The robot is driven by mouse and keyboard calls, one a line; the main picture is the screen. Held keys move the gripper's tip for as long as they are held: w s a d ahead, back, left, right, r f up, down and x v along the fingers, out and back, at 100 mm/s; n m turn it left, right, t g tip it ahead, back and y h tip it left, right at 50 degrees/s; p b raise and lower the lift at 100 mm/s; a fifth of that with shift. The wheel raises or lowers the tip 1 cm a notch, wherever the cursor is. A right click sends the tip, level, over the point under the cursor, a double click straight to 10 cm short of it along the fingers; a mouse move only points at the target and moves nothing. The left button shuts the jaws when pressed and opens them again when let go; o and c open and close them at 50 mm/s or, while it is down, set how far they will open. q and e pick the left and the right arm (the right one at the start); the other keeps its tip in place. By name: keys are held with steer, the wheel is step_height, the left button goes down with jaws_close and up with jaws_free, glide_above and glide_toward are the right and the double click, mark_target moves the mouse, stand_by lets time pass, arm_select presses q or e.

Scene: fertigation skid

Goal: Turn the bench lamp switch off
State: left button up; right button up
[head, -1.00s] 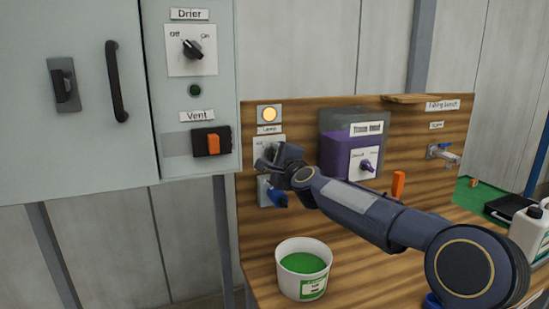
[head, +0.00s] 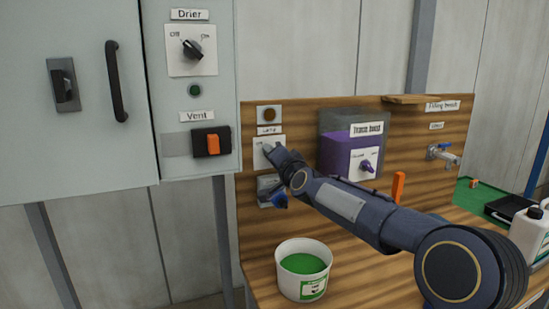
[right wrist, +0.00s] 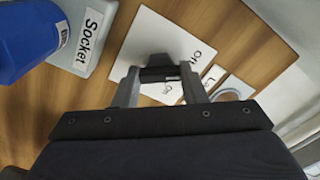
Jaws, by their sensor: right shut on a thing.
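The lamp switch plate (head: 259,157) is a white plate on the wooden panel, under the "Lamp" label (head: 269,130). The round indicator (head: 269,115) above it is dark amber and unlit. My right gripper (head: 272,152) is at the plate and hides most of the switch. The knob's exact pointing is hard to tell. My left gripper is not in view.
Just below is a grey socket (head: 266,184) with a blue plug (head: 279,201). A purple tank (head: 340,150) with a dial stands to the right. The drier cabinet (head: 190,95) is at the left.

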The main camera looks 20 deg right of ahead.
steer(key=shift+f+n, duration=0.1)
steer(key=shift+n, duration=0.8)
steer(key=o, duration=1)
steer(key=shift+s, duration=0.1)
steer(key=s+b, duration=0.1)
steer(key=s, duration=0.6)
steer(key=shift+s+a, duration=0.25)
steer(key=shift+s, duration=0.05)
